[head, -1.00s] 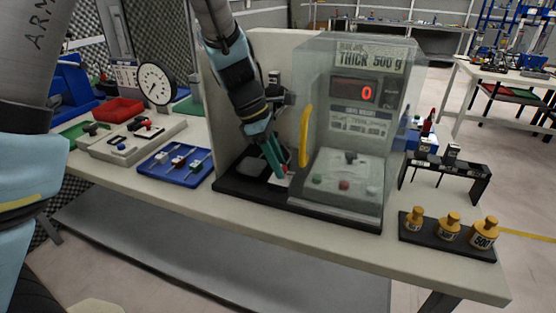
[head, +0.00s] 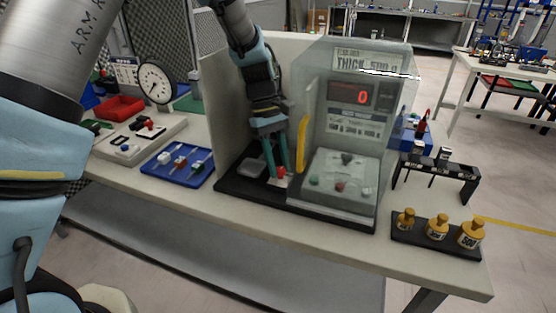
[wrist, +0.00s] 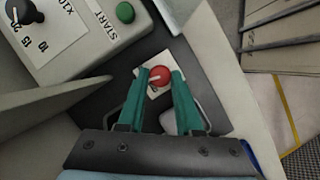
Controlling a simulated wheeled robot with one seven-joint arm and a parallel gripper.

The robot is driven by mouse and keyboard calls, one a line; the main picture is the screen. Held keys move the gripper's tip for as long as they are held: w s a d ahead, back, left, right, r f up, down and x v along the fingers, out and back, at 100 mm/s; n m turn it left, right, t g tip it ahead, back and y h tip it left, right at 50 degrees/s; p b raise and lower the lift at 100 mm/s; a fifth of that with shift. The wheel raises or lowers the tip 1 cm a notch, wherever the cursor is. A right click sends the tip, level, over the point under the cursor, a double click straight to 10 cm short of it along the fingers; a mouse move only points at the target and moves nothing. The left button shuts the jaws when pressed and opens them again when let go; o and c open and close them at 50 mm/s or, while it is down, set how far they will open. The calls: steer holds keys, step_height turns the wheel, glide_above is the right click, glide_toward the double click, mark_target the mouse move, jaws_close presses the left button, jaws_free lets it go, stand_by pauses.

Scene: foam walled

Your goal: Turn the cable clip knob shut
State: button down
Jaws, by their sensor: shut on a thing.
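The cable clip knob (wrist: 157,82) is red with a pale mark and sits on a small white plate (wrist: 142,84). It also shows in the head view as a small red spot (head: 281,172) on the dark base, left of the clear-hooded machine. My gripper (wrist: 160,75) points down at it, with one green finger on each side of the knob, shut on it. In the head view my gripper (head: 280,174) stands almost upright at the knob. The cable itself cannot be made out.
The clear-hooded machine (head: 350,140) with a yellow handle (head: 302,145) stands close to the right. A grey panel (head: 226,115) rises on the left. A blue tray (head: 178,162) lies further left, and brass weights (head: 437,228) stand at the right.

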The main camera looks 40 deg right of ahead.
steer(key=shift+m, duration=0.6)
steer(key=c, duration=0.6)
jaws_free()
steer(key=b+v, duration=0.2)
steer(key=v, duration=0.8)
steer(key=shift+d+r, duration=0.2)
steer(key=shift+r, duration=0.2)
